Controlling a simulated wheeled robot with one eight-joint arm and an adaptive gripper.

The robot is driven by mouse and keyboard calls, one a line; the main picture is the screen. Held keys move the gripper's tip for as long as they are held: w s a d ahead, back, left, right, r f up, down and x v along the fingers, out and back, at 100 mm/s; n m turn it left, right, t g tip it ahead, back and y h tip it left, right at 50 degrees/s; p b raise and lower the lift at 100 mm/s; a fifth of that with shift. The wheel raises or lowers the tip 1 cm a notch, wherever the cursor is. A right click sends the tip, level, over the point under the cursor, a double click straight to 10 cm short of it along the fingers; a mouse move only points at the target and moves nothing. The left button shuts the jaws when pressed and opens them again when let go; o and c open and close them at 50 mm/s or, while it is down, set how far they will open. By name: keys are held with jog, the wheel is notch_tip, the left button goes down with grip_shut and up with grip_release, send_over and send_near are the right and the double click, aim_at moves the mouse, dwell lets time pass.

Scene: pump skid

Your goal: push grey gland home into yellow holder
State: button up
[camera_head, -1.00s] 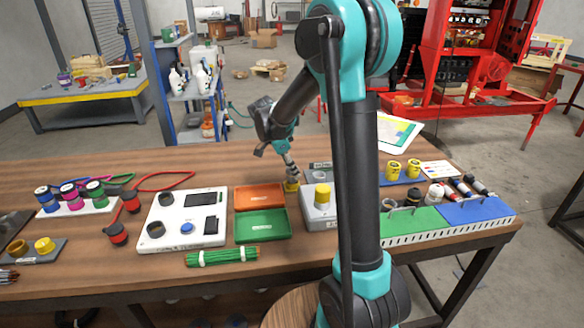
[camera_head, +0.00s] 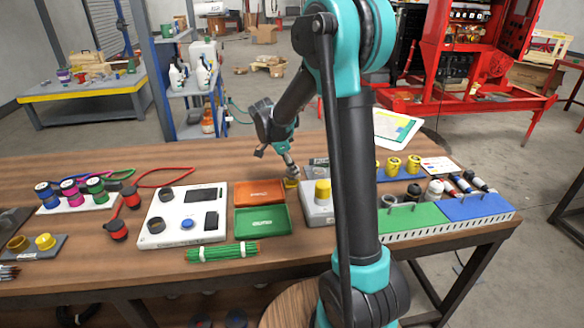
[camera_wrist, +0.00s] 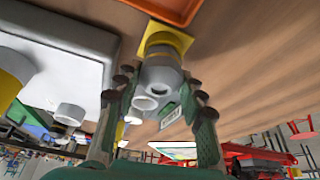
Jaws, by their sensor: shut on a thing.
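The grey gland (camera_wrist: 162,76) sits between the two fingers of my gripper (camera_wrist: 160,98) in the wrist view. My gripper is shut on it. The yellow holder (camera_wrist: 168,36) lies directly beyond the gland, and its yellow rim shows around the gland's far end. The gland appears lined up with the holder and touching it; I cannot tell how deep it sits. The gland is too small to make out there.
The orange tray (camera_head: 259,194) and green tray (camera_head: 262,221) lie just left of the holder. Several yellow parts (camera_head: 393,164) stand farther right. The table behind the orange tray is clear.

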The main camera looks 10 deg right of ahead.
jog(key=shift+f, duration=0.1)
jog(key=o, duration=1.4)
jog(key=shift+c, duration=0.2)
jog(key=w+v, duration=0.1)
jog(key=v, duration=1.1)
jog(key=shift+s, duration=0.45)
